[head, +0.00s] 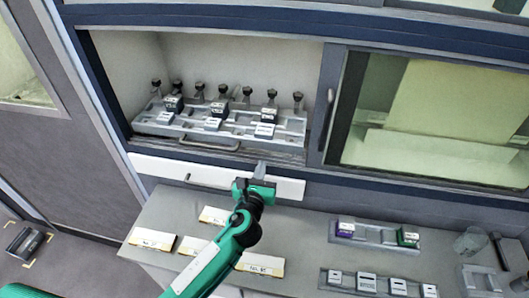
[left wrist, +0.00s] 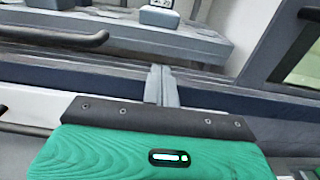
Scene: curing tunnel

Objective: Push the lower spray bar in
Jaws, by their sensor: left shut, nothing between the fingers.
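My left gripper (head: 260,170) is shut and empty, its fingertips just in front of the opening's lower sill. In the left wrist view, its two grey fingers (left wrist: 162,86) are pressed together and point at the dark sill. A grey rack (head: 225,130) with nozzle-like black-topped posts (head: 222,91) behind it sits inside the opening. A dark bar handle (head: 208,144) runs along its front, left of my fingertips; it also shows in the left wrist view (left wrist: 60,37). A long white panel (head: 170,170) lies below the sill. I cannot tell which part is the lower spray bar. My right gripper is out of view.
A grey bench (head: 165,215) below holds several labelled cards (head: 151,239). A grey tray (head: 376,236) with a purple and a green block, another tray (head: 345,281) and a clear cup (head: 470,241) stand at the right. A glazed door (head: 430,120) covers the opening's right side.

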